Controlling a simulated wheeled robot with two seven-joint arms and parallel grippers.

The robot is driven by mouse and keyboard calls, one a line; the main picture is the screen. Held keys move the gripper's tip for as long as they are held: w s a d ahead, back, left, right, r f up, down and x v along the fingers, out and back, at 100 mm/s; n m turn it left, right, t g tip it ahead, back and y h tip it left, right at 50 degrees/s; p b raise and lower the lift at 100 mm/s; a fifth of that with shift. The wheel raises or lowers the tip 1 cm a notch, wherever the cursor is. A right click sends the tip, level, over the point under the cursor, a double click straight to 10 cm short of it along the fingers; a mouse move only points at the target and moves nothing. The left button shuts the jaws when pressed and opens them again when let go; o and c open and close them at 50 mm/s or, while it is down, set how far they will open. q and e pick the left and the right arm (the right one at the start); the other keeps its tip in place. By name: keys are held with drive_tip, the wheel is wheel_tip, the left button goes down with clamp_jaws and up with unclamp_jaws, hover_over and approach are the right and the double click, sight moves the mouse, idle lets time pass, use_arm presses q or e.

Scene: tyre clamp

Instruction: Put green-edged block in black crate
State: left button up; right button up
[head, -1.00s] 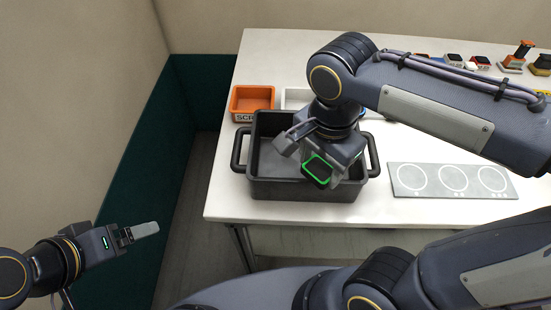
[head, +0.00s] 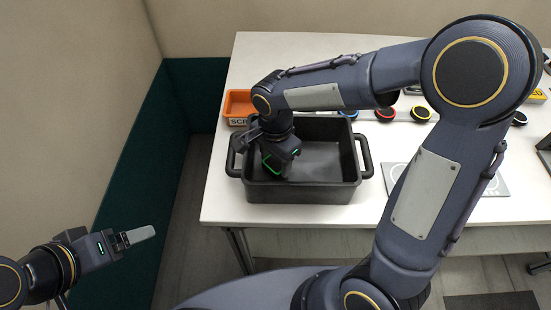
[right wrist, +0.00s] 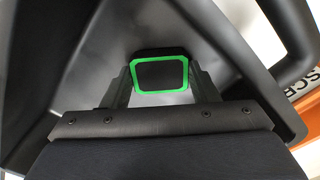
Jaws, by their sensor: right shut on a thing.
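The black crate (head: 318,192) stands near the front left of the white table. The green-edged block (right wrist: 161,72) is dark with a bright green rim and sits between the two fingers of my right gripper (right wrist: 160,80), which is shut on it. In the head view the block (head: 270,163) shows low inside the left part of the crate, partly hidden by my gripper (head: 275,160). I cannot tell if it touches the crate floor. My left gripper (head: 138,236) is out at the lower left, away from the table; its finger gap does not show clearly.
An orange bin (head: 238,105) with lettering stands behind the crate's left side. Several round coloured pieces, one of them red-rimmed (head: 385,113), lie behind on the table. A grey panel with circles (head: 398,172) lies right of the crate. The crate's right half is clear.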

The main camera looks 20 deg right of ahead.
sight(276, 163)
drive_tip(key=shift+f, duration=0.25)
drive_tip(key=o, duration=1)
wheel_tip(276, 163, up, 12)
drive_tip(key=shift+r, duration=0.15)
idle(0.3)
